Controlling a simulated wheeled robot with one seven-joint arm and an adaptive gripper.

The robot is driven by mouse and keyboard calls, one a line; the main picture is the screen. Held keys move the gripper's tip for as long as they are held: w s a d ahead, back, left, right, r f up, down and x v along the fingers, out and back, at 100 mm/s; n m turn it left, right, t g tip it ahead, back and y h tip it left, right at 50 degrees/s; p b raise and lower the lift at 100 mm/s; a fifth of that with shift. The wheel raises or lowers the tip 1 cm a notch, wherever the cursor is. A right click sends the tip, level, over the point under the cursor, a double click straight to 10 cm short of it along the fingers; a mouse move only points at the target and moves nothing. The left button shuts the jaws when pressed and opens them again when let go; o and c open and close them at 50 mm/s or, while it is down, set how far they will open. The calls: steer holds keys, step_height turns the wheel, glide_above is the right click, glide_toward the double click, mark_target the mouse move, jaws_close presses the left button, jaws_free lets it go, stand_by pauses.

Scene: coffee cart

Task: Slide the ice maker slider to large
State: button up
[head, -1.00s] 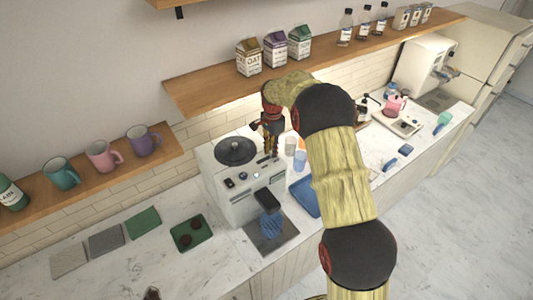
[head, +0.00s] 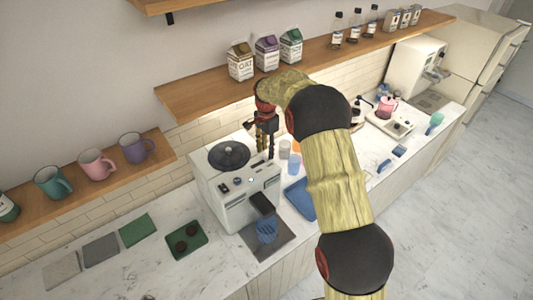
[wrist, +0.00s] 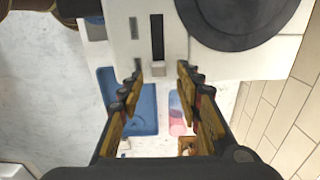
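The white ice maker (head: 240,207) stands on the counter, with a round dark lid (head: 229,155) and small controls on its top. In the wrist view the ice maker's top (wrist: 218,62) shows a dark slot (wrist: 157,37) that looks like the slider's track, beside the round lid. I cannot make out the slider's setting. My gripper (head: 264,152) points down over the ice maker's top, near its back right edge. In the wrist view my gripper (wrist: 160,74) is open and empty, its fingers apart with the slot just beyond the tips.
A blue tray (head: 300,200) and clear cups (head: 294,164) stand right of the ice maker. A blue scoop (head: 267,230) lies in front. The wooden shelf (head: 200,97) with cartons (head: 241,62) hangs behind my arm. Counter at front left holds coloured mats.

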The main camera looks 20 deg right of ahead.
mark_target(267, 155)
step_height(267, 155, up, 10)
stand_by(0.3)
stand_by(0.4)
steer(key=s+a+f+n+t+b, duration=0.2)
steer(key=s+f+n+b, duration=0.2)
steer(key=s+b, duration=0.4)
steer(key=s+a+f+n+t+b, duration=0.1)
steer(key=s+f+n+b, duration=0.3)
steer(key=s+b, duration=0.5)
steer(key=s+a+f+n+t+b, duration=0.2)
steer(key=s+f+n+b, duration=0.3)
steer(key=s, duration=2.1)
steer(key=n+b, duration=0.1)
steer(key=b, duration=0.2)
steer(key=shift+a+t+b, duration=0.3)
steer(key=shift+a+b, duration=0.05)
